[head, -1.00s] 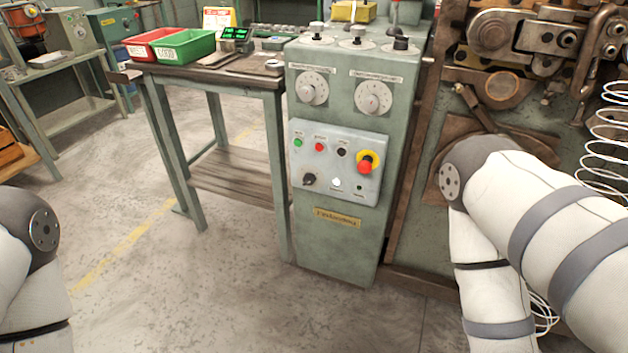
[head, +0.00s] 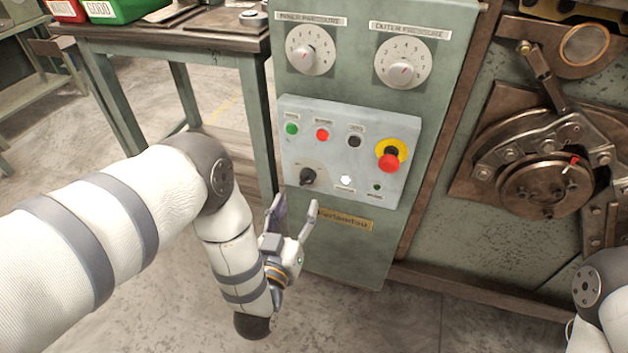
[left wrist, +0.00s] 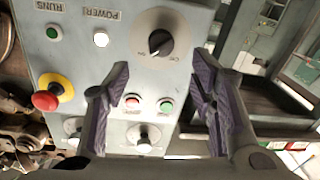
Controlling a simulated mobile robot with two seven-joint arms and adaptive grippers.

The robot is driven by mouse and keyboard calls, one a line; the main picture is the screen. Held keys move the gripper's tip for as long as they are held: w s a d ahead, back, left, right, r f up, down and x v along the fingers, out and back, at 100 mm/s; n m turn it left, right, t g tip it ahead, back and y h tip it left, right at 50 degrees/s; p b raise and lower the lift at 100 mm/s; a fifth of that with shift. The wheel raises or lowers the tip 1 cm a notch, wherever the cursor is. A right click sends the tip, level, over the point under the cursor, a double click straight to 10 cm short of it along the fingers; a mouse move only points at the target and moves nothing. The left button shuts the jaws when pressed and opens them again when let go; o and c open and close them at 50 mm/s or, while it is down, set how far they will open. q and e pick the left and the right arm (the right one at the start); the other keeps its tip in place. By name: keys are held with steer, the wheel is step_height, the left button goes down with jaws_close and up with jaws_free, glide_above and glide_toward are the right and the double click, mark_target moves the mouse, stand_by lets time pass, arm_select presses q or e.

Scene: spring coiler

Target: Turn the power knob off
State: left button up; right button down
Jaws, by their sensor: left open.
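The power knob (head: 307,176) is a small black rotary knob at the lower left of the grey control panel (head: 330,195). In the left wrist view the power knob (left wrist: 160,42) sits on a round grey dial plate, its pointer slanted. My left gripper (head: 294,207) is open and empty, just below the knob in the head view. In the left wrist view its two fingers (left wrist: 158,88) spread apart, with the knob beyond and between them, not touched. My right gripper is out of view; only part of my right arm shows at the lower right.
The panel also holds a green button (head: 292,129), a red button (head: 322,135), a black button (head: 354,141) and a red emergency stop (head: 390,160). Two pressure dials (head: 403,62) are above. A table (head: 160,40) stands at left, and coiler machinery (head: 545,185) at right.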

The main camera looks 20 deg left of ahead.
mark_target(305, 183)
arm_select(q)
steer(key=w, duration=0.4)
steer(key=w+b, duration=0.1)
steer(key=w, duration=0.3)
steer(key=shift+w+a+f, duration=0.1)
steer(key=shift+a, duration=0.1)
steer(key=c, duration=1.2)
